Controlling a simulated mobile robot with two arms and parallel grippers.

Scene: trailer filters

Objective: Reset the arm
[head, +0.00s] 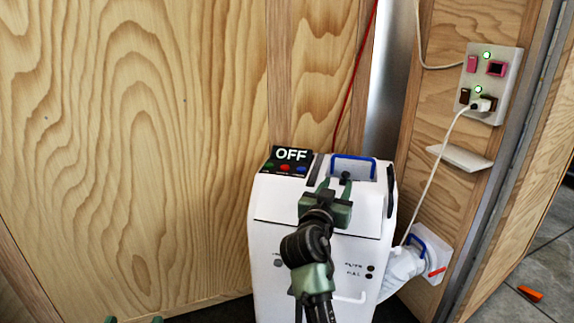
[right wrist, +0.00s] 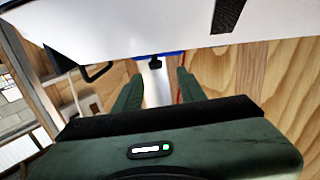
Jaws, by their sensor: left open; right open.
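My right arm reaches up in front of a white machine (head: 275,222) in the head view. Its green gripper (head: 335,184) is at the machine's top edge, just in front of a blue handle (head: 354,158). In the right wrist view the two fingers of this gripper (right wrist: 158,82) are apart, with nothing held between them. The machine's white body (right wrist: 120,25) fills the top of that view. Only two green fingertips of my left gripper (head: 133,320) show at the bottom left edge of the head view, spread apart and away from the machine.
A black panel (head: 287,161) reading OFF sits on the machine's top. Wood-grain walls (head: 130,150) stand behind. A socket plate (head: 490,83) with a white plug and cable is at the right. A white hose (head: 400,272) joins a wall fitting. An orange object (head: 530,293) lies on the floor.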

